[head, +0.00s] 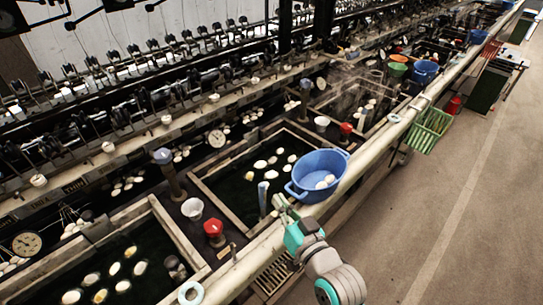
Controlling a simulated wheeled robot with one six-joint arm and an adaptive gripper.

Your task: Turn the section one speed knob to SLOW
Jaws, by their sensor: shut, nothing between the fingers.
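My gripper (281,204) is at the front rail of the basins, below and left of the blue basin. Its fingers look closed and hold nothing. A red-topped knob or cap (213,228) stands on the divider between two basins, left of my gripper and well apart from it. Another red-topped one (346,128) stands on the divider farther back. I cannot tell which thing is the section one speed knob, and no SLOW mark is readable.
A blue basin (306,187) with cocoons sits by the rail (240,267), close to my gripper. Dark water basins (110,275) hold floating cocoons. A white cup (192,208) and a grey-topped post (171,178) stand on the divider. The floor at right (470,200) is clear.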

